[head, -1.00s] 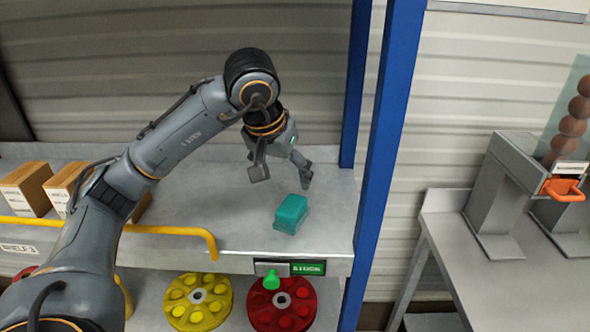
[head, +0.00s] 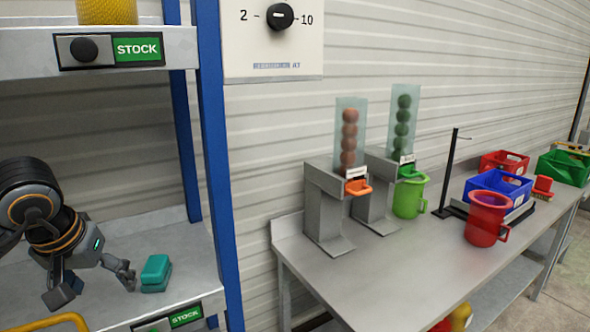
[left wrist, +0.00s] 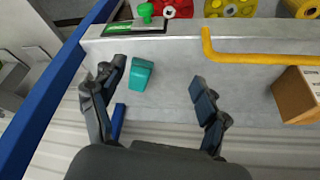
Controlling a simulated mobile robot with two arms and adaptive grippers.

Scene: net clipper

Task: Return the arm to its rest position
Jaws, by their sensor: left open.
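My left gripper (head: 98,285) is at the lower left of the head view, above the grey shelf (head: 190,258). Its fingers are spread wide and hold nothing. A teal block (head: 156,270), which looks like two stacked pieces, rests on the shelf just right of the gripper. In the left wrist view the teal block (left wrist: 141,74) sits on the shelf near one open finger, apart from the other. My right gripper is in neither view.
A blue post (head: 216,150) stands right of the shelf. A yellow rail (left wrist: 255,58) and a cardboard box (left wrist: 298,95) are by the gripper. A grey table (head: 370,275) at right holds ball dispensers (head: 325,215), a green mug (head: 409,196), a red mug (head: 486,220) and a blue crate (head: 520,192).

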